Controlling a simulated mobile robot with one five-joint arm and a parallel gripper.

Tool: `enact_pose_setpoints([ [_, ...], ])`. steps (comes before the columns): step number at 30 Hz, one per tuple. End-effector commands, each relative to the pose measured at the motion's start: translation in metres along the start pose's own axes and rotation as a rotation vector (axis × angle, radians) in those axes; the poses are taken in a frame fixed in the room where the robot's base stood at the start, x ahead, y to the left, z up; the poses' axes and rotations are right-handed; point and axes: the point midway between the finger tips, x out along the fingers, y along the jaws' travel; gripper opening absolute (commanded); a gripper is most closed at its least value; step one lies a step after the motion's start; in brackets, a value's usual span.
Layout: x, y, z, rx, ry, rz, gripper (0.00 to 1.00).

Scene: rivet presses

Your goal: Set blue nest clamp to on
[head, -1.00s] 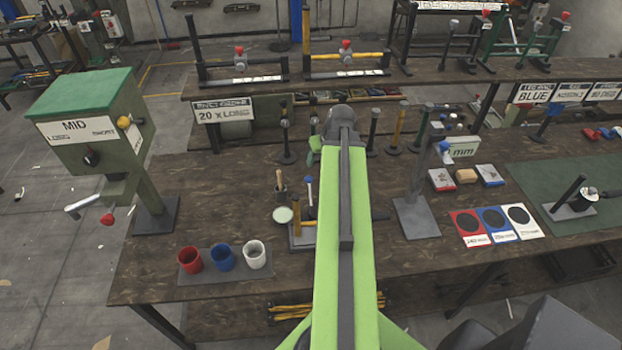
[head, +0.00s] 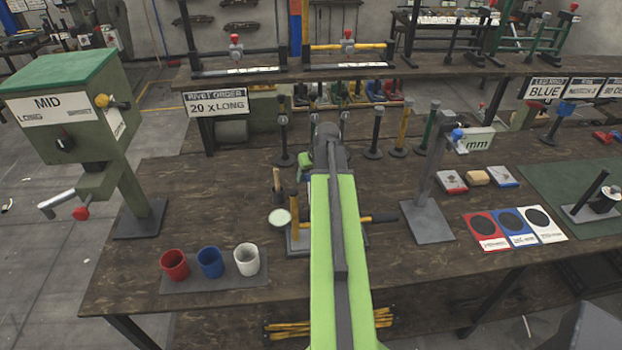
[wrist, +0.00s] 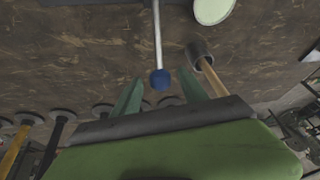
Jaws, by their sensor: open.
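A lever with a pale rod and a blue knob (wrist: 160,79) shows in the wrist view. The knob sits in line with the gap of my gripper (wrist: 158,92), whose two green fingers are apart on either side. I cannot tell whether they touch it, or how deep it sits between them. In the head view my arm hides the lever and most of the gripper; only a green part (head: 305,159) shows. I cannot read the clamp's setting or confirm which clamp this lever belongs to.
A hammer head on a wooden handle (wrist: 205,62) stands close right of the fingers in the wrist view. Red (head: 174,265), blue (head: 210,262) and white (head: 246,259) cups stand front left. A green press (head: 70,110) stands at the left. Several posts stand behind my arm.

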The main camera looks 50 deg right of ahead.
Motion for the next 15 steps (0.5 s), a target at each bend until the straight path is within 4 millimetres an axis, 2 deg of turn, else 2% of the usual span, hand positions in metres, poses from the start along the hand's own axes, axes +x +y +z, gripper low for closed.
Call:
enact_pose_setpoints([
  [2,-0.0006,-0.0003,-0.0002,0.0,0.0,0.0,0.48],
  [13,-0.0005,-0.0004,-0.0001,-0.001,0.0,0.0,0.0],
  [15,-0.0005,-0.0004,-0.0001,-0.001,0.0,0.0,0.0],
])
